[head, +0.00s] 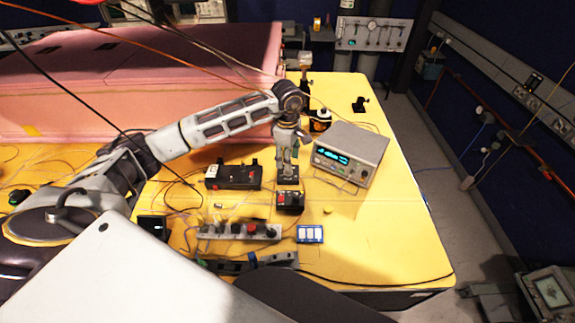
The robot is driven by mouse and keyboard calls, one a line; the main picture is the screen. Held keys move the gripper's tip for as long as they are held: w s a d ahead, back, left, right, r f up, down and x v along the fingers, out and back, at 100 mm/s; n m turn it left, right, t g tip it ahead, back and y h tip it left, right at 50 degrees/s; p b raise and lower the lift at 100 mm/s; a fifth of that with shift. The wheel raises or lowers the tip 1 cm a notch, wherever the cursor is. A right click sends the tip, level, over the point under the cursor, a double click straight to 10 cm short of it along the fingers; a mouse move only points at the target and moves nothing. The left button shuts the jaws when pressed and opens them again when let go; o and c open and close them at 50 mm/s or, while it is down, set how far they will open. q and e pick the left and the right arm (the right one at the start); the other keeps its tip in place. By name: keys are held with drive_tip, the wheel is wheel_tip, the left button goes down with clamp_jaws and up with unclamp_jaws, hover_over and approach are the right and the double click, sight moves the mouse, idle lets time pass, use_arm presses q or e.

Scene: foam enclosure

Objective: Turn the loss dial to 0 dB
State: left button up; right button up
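My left arm reaches in from the left and bends down near the middle of the yellow table (400,240). My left gripper (288,163) points down over a small dark box (289,180). Its fingertips are at or just above the top of this box, and I cannot tell whether they touch it. They are too small to show whether they are open or shut. I cannot pick out the loss dial or its markings; the gripper may hide it. A black box with a red part (290,201) sits just in front. My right gripper is not in view.
A grey bench instrument (350,154) with a lit display stands close to the gripper's right. A black box with a red knob (233,176) lies to its left. A power strip (238,231) and loose cables lie in front. Pink foam (100,90) is behind.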

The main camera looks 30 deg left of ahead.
use_arm(q)
drive_tip(key=shift+f+p, duration=0.35)
drive_tip(key=shift+f, duration=1.95)
drive_tip(key=shift+c, duration=0.5)
clamp_jaws()
